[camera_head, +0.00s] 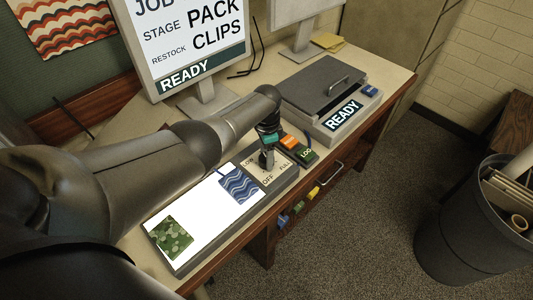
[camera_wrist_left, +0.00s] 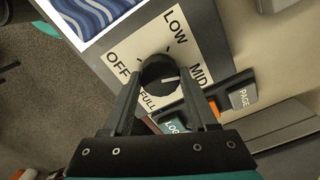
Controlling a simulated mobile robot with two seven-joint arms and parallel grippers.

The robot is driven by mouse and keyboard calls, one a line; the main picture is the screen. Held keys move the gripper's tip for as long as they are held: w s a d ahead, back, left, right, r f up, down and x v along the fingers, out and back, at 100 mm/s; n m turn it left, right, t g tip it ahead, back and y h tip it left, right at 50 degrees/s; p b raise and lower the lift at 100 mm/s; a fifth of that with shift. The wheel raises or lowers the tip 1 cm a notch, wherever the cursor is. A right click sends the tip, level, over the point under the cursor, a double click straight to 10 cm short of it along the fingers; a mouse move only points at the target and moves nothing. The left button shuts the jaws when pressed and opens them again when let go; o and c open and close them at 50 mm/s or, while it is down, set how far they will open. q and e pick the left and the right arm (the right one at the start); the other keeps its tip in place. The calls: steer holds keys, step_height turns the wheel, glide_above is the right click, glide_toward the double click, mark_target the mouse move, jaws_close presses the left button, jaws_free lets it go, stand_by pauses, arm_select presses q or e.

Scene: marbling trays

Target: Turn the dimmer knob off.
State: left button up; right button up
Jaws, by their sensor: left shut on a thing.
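The black dimmer knob (camera_wrist_left: 158,70) sits on a cream dial plate (camera_wrist_left: 128,44) marked OFF, LOW, MID and FULL. In the left wrist view, its white mark points right, roughly toward MID. My left gripper (camera_wrist_left: 161,84) has one finger on each side of the knob and is shut on it. In the head view, my left gripper (camera_head: 267,156) comes down over the dial plate (camera_head: 252,168) at the right end of the lit light box and mostly hides the knob. My right gripper is not in view.
The light box (camera_head: 190,226) carries a blue wave print (camera_head: 239,185) and a green print (camera_head: 172,238). Several coloured buttons, including a green one (camera_head: 306,155), lie beside the dial. A grey lidded box (camera_head: 325,83) stands behind, and a sign screen (camera_head: 190,40) stands at the back.

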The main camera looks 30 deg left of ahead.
arm_select(q)
steer(key=n, duration=0.3)
steer(key=shift+n+p, duration=0.3)
steer(key=shift+n, duration=0.1)
steer(key=n, duration=0.3)
steer(key=shift+n, duration=0.3)
steer(key=n+p, duration=0.1)
steer(key=n, duration=1.2)
steer(key=shift+n, duration=0.3)
steer(key=n, duration=0.6)
steer(key=shift+n, duration=0.4)
steer(key=o, duration=1.4)
steer(key=shift+r, duration=0.15)
